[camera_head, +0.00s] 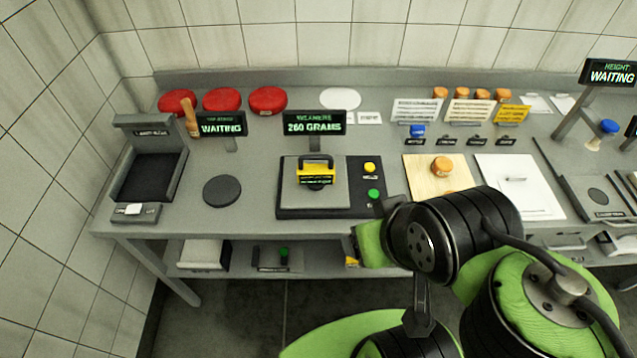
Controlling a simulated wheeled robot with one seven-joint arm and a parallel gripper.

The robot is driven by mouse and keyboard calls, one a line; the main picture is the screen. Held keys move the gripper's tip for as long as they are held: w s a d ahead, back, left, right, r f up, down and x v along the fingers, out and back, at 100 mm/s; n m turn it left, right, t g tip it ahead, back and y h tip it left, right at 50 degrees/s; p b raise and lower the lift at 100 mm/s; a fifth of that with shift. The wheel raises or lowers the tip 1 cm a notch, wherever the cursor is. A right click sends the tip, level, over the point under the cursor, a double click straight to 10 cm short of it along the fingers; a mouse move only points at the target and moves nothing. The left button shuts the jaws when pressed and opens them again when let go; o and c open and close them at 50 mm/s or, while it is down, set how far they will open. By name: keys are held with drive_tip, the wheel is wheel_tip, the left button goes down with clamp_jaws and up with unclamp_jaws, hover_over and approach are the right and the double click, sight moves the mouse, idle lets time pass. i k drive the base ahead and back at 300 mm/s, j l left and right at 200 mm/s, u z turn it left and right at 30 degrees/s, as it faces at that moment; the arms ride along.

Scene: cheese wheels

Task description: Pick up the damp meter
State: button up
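A yellow device with a black arched handle and a small dark display with green text (316,174) stands on the grey plate of a weighing scale (292,197). It looks like the damp meter, though its small text is not legible. The sign behind the scale (314,123) reads 260 grams. My green and black arm fills the lower right, in front of the bench. My gripper's fingers cannot be made out, and nothing of mine touches the yellow device.
Red cheese wheels (222,100) lie at the back left, near a wooden-handled tool (190,117). A dark round disc (221,191) lies left of the scale. A board (424,174) holds an orange wheel (443,166). A black tray stand (150,177) stands far left.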

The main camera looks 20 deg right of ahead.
sight(316, 177)
drive_tip(key=l+u, duration=0.25)
drive_tip(key=u, duration=0.2)
drive_tip(key=i+l+u, duration=0.1)
drive_tip(key=l+u, duration=0.15)
drive_tip(key=u, duration=0.2)
drive_tip(key=l+u, duration=0.25)
drive_tip(key=u, duration=0.25)
drive_tip(key=l+u, duration=0.2)
drive_tip(key=u, duration=0.25)
drive_tip(key=k, duration=0.05)
